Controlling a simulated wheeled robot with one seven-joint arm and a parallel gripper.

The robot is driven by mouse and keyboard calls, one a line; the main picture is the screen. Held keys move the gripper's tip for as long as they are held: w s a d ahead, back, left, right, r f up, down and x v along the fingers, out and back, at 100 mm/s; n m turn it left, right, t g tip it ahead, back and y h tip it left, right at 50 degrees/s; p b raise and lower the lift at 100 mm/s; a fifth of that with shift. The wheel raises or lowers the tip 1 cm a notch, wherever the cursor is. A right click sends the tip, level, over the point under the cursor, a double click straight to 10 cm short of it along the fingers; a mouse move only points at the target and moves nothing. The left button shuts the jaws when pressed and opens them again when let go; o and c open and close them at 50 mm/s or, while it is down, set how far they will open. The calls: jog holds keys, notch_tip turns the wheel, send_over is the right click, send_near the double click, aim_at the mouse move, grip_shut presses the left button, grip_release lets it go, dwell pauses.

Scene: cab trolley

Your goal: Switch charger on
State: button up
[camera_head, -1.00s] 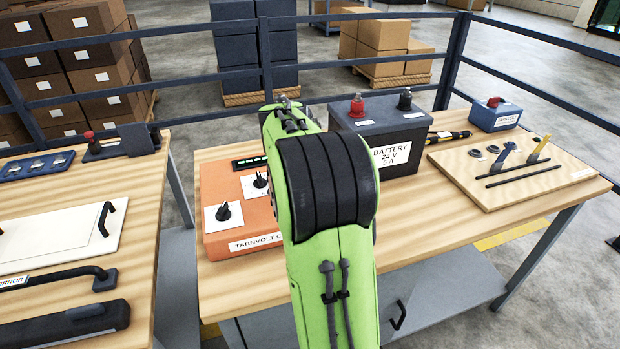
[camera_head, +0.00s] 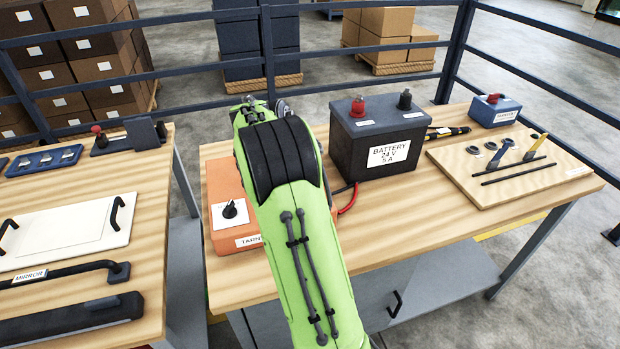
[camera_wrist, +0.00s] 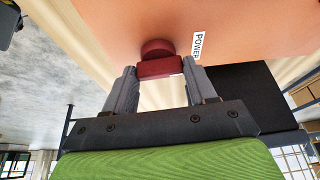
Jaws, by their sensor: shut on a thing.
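The charger (camera_head: 221,182) is an orange box on the wooden bench, with a black knob (camera_head: 231,210) on a white plate. My arm covers its right part in the head view. In the wrist view the charger's orange face (camera_wrist: 120,20) carries a POWER label (camera_wrist: 197,44) beside a red switch (camera_wrist: 158,66). My gripper (camera_wrist: 160,72) has its two grey fingers on either side of the red switch and is shut on it. The head view hides my fingers, and I cannot tell which position the switch is in.
A dark 24 V battery (camera_head: 376,150) with red and black terminals stands right of the charger. Red and black cables (camera_head: 348,200) lie between them. A wooden board with tools (camera_head: 470,185) is at the right. A second bench (camera_head: 150,220) stands left, across a gap.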

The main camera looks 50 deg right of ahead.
jog(key=shift+m, duration=0.4)
jog(key=o, duration=1)
jog(key=shift+o, duration=0.2)
jog(key=shift+r, duration=0.1)
jog(key=p+v, duration=0.8)
jog(key=v, duration=0.7)
jog(key=shift+w+r, duration=0.3)
